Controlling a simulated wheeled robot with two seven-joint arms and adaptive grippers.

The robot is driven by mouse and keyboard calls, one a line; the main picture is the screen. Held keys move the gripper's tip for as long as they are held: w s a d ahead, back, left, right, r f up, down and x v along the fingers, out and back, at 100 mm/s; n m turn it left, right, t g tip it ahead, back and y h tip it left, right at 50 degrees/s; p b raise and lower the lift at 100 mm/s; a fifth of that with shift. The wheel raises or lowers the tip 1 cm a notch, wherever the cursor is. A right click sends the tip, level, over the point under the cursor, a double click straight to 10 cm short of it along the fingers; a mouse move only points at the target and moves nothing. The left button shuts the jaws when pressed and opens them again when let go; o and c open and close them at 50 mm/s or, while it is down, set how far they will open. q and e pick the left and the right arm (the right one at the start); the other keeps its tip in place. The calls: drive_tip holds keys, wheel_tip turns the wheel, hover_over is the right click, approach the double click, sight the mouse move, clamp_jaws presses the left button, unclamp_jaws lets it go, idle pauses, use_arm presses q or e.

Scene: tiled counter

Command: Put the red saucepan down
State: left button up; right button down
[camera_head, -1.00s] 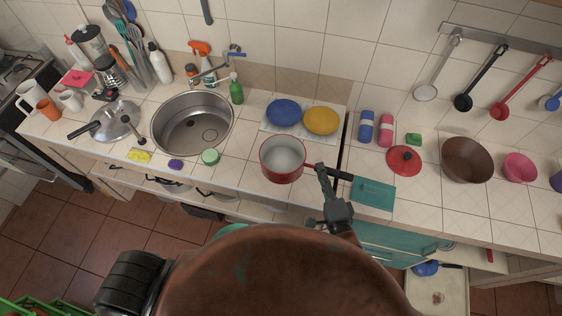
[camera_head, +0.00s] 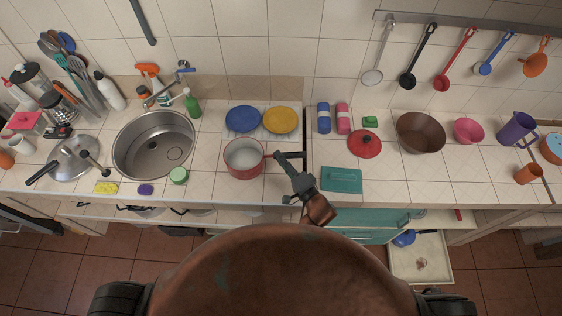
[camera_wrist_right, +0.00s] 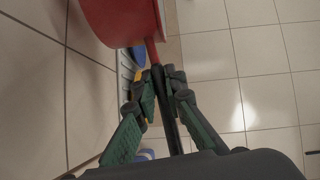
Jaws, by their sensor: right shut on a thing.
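The red saucepan (camera_head: 243,171), pale inside, is over the counter in front of the blue plate, left of the teal board. My right gripper (camera_head: 289,161) is shut on its dark handle, to the right of the pan. In the right wrist view the fingers (camera_wrist_right: 161,82) close around the handle (camera_wrist_right: 168,115), and the pan's red wall (camera_wrist_right: 120,22) shows at the top. I cannot tell whether the pan's base touches the counter. My left gripper is not in view.
The blue plate (camera_head: 242,119) and yellow plate (camera_head: 280,120) lie behind the pan. The sink (camera_head: 152,145) and green sponge (camera_head: 178,175) are left. The teal board (camera_head: 341,180) and red lid (camera_head: 364,144) are right. Bare tiles lie between sponge and pan.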

drive_tip(key=shift+w+d+f, duration=0.1)
drive_tip(key=shift+w+f, duration=0.35)
drive_tip(key=shift+f, duration=0.05)
drive_tip(key=shift+w+f, duration=0.1)
drive_tip(key=shift+f, duration=1.5)
drive_tip(key=shift+f, duration=0.2)
drive_tip(key=c, duration=2)
unclamp_jaws()
drive_tip(key=shift+r, duration=0.15)
drive_tip(key=v, duration=1.2)
drive_tip(key=shift+b, duration=0.3)
